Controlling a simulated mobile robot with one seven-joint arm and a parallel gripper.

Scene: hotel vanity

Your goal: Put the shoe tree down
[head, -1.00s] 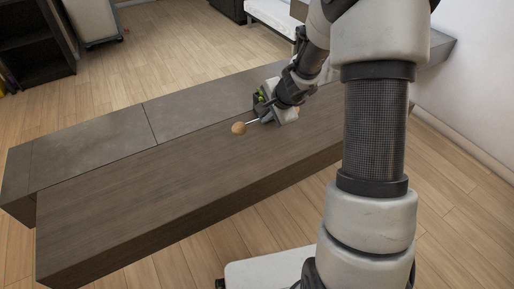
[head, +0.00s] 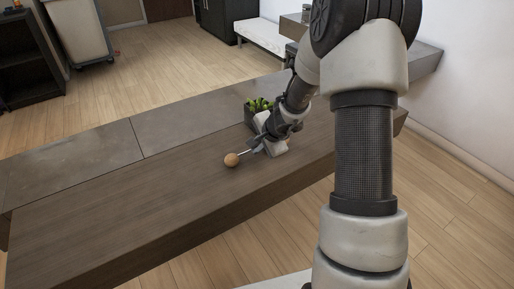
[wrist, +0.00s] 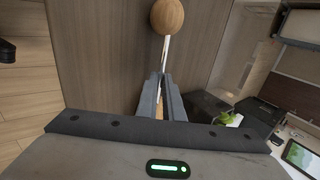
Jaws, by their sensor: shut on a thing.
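The shoe tree (head: 232,160) shows as a round wooden knob on a thin metal rod. My gripper (head: 264,147) is shut on it, and the knob sticks out to the left over the dark wooden counter (head: 120,205). In the wrist view the knob (wrist: 167,16) is at the top edge. Its rod runs down to between the two fingers of my gripper (wrist: 162,84), with a bit of wood showing between them. The rest of the shoe tree is hidden by my gripper. I cannot tell whether it touches the counter.
A dark planter with a green plant (head: 260,105) stands just behind my gripper, close to my wrist. The counter to the left of the knob is bare. A white cart (head: 78,30) and a white bench (head: 262,31) stand farther back on the floor.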

